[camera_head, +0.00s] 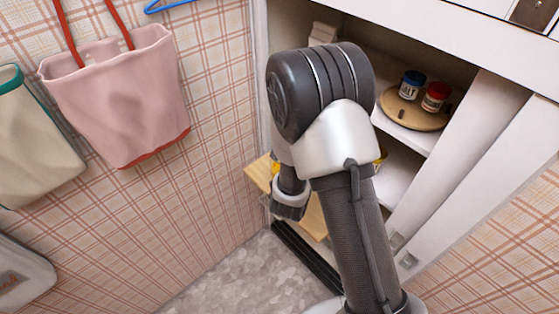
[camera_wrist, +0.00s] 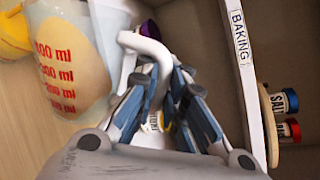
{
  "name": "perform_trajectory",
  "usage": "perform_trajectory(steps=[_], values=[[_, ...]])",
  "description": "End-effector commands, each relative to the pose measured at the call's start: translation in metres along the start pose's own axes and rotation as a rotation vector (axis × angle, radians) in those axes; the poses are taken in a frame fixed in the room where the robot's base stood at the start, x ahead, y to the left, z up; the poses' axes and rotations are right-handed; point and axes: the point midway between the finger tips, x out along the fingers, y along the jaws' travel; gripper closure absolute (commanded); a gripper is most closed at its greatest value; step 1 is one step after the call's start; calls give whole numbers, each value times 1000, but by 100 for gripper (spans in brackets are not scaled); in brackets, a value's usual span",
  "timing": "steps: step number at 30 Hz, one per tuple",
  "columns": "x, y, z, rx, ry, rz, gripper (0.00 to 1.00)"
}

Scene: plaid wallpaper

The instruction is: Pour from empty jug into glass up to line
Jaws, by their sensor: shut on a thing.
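A clear jug (camera_wrist: 75,75) with red ml marks fills the upper left of the wrist view. A pale yellow rounded patch shows in or through its wall; I cannot tell which. Its white handle (camera_wrist: 150,46) curves toward my gripper (camera_wrist: 164,76). The fingers are shut on the handle, though the contact is partly hidden. In the head view my own arm hides the gripper and the jug. I cannot make out a glass or its line in either view.
The shelf edge labelled BAKING (camera_wrist: 244,70) runs close right of my gripper. A yellow object (camera_wrist: 14,36) stands beyond the jug. Bags hang left.

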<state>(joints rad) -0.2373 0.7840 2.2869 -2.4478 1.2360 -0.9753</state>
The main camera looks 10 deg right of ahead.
Motion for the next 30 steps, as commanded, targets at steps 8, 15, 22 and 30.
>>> perform_trajectory(steps=[8, 15, 22, 30], values=[[0, 0, 1, -2, 0, -1, 100], [0, 0, 2, -14, 4, -1, 100], [0, 0, 4, -24, 7, 0, 100], [1, 1, 3, -25, 8, 1, 100]])
